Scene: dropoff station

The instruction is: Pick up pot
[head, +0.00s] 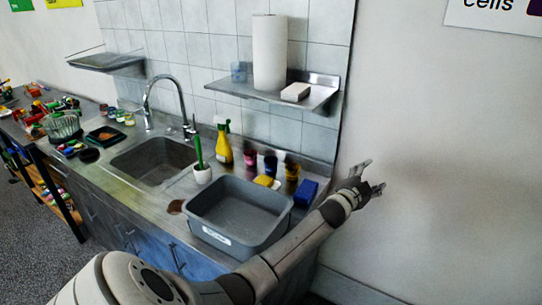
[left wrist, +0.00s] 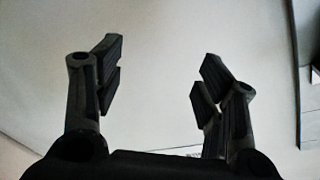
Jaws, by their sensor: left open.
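A small white pot (head: 202,174) with a tall green plant-like stalk stands upright on the steel counter, between the sink and the grey tub. My left gripper (head: 374,175) is at the right, in front of the bare wall and well away from the pot. In the left wrist view my left gripper (left wrist: 160,65) has its fingers spread with nothing between them. The pot is not seen in that view. My right gripper is not in view.
A grey tub (head: 237,207) sits at the counter's front, with a blue box (head: 306,192), coloured jars and a yellow spray bottle (head: 224,147) around it. The sink (head: 153,160) is left of the pot. A shelf (head: 272,92) with a paper roll (head: 269,53) hangs above.

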